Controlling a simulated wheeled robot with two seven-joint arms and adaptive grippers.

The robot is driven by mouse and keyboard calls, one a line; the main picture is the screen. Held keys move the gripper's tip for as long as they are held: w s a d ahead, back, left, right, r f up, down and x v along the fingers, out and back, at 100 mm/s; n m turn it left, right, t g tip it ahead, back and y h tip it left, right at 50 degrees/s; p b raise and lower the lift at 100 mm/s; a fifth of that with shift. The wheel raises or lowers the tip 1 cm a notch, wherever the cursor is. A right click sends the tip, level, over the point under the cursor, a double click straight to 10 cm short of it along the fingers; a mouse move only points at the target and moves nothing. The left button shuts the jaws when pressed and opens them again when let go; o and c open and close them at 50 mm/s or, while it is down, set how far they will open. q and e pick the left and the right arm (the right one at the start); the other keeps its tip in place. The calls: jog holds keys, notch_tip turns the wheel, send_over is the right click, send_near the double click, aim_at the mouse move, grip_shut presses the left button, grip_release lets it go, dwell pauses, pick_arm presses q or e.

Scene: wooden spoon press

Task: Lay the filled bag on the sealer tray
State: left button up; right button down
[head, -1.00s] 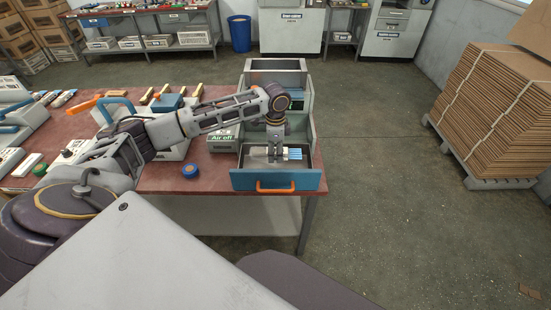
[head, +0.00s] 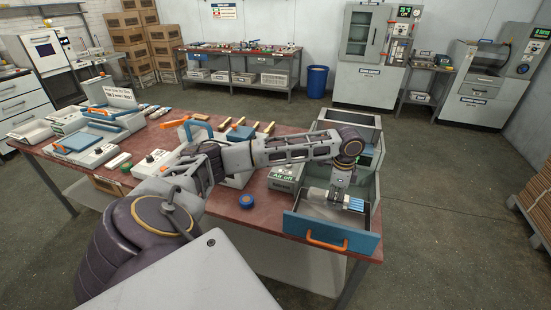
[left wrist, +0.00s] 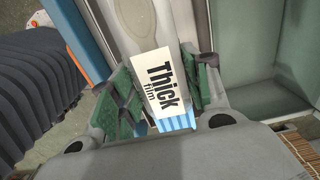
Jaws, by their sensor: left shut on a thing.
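My left gripper (head: 336,192) is shut on a bag with a white "Thick film" label (left wrist: 158,85) and a blue-striped end (head: 356,204). In the left wrist view its green-padded fingers press the bag from both sides. The bag is low inside an open drawer (head: 328,233) with a blue front and orange handle. I cannot tell whether it touches the drawer floor. Blue-topped devices (head: 78,142) stand at the table's left; I cannot tell which holds the sealer tray. My right gripper is not in view.
An "Air off" box (head: 284,177) stands left of the drawer, with a blue round item (head: 246,201) nearby. Tools and small boxes crowd the red tabletop (head: 222,205). Open floor (head: 440,230) lies to the right.

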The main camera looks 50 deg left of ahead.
pick_arm(q)
jog(key=shift+r, duration=0.1)
jog(key=shift+w+a+r+p, duration=0.1)
jog(key=shift+a+r+p, duration=0.05)
jog(key=shift+r+p, duration=0.6)
jog(key=shift+r, duration=0.2)
